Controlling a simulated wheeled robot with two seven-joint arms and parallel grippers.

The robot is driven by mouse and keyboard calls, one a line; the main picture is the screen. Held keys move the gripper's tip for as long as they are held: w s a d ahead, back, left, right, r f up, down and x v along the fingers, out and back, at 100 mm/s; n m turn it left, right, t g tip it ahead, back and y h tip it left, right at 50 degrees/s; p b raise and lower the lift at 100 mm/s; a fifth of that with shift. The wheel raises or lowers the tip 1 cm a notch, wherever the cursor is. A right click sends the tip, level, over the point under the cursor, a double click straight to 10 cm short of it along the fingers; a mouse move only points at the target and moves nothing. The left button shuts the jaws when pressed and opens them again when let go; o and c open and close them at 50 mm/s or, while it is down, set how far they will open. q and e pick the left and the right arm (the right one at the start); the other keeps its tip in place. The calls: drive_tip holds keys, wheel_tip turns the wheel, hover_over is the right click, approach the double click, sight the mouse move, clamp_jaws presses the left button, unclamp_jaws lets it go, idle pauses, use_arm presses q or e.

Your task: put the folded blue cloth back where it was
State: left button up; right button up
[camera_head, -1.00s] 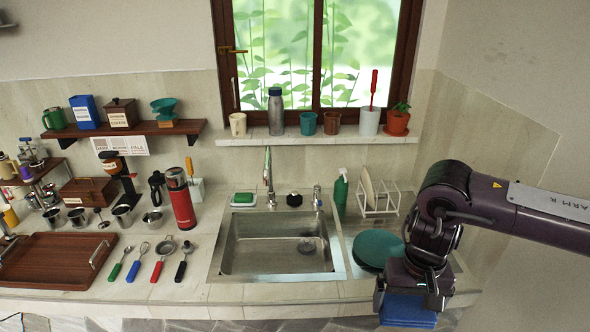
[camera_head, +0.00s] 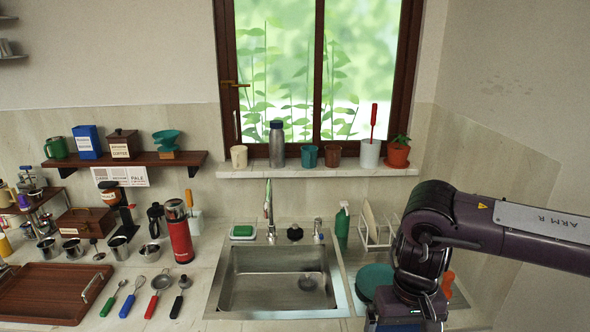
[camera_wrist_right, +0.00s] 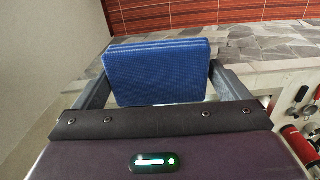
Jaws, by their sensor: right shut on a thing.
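The folded blue cloth (camera_wrist_right: 158,75) is between the two fingers of my right gripper (camera_wrist_right: 160,85) in the right wrist view, shut on it. It is stacked in flat layers. Stone paving and a red-brown slatted surface show beyond it. In the head view only a sliver of blue shows at the bottom edge, under my right wrist. My right arm comes in from the right, over the counter's right end. My left gripper is not in view.
Teal plates (camera_head: 374,277) lie right of the sink (camera_head: 280,295), partly behind my right arm. A dish rack (camera_head: 378,232) and green spray bottle (camera_head: 342,228) stand behind. An orange handle (camera_head: 449,282) shows beside the wrist. A wooden tray (camera_head: 45,300) is at left.

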wheel_tip(320, 180, down, 13)
drive_tip(key=b, duration=1.1)
drive_tip(key=shift+d+r+b, duration=0.15)
drive_tip(key=shift+b, duration=0.15)
drive_tip(key=shift+r, duration=0.1)
